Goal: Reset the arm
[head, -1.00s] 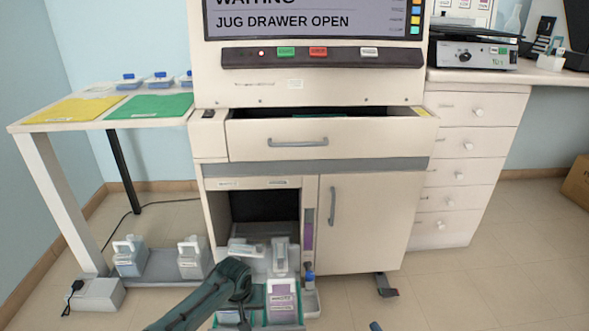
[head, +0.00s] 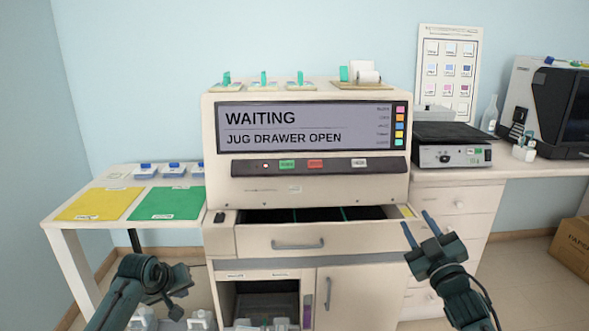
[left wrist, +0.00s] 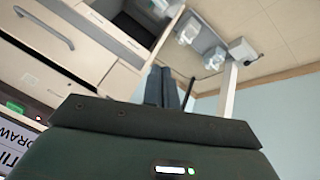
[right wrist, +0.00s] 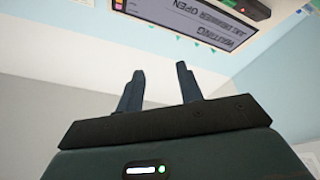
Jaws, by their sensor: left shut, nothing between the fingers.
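My left gripper (head: 176,302) is at the lower left of the head view, in front of the side table and the machine's lower left. Its fingers (left wrist: 165,88) are together and empty in the left wrist view. My right gripper (head: 416,228) is raised in front of the machine's right side, fingers pointing up and apart. Its two fingers also show apart and empty in the right wrist view (right wrist: 158,88). The staining machine (head: 225,130) has a screen (head: 300,128) reading "WAITING" and "JUG DRAWER OPEN".
The machine's upper drawer (head: 270,240) stands partly open. Below it is an open jug bay (head: 265,287) with jugs at the bottom edge. The side table (head: 100,183) holds a yellow mat (head: 98,204) and a green mat (head: 166,203). A counter (head: 530,172) is at the right.

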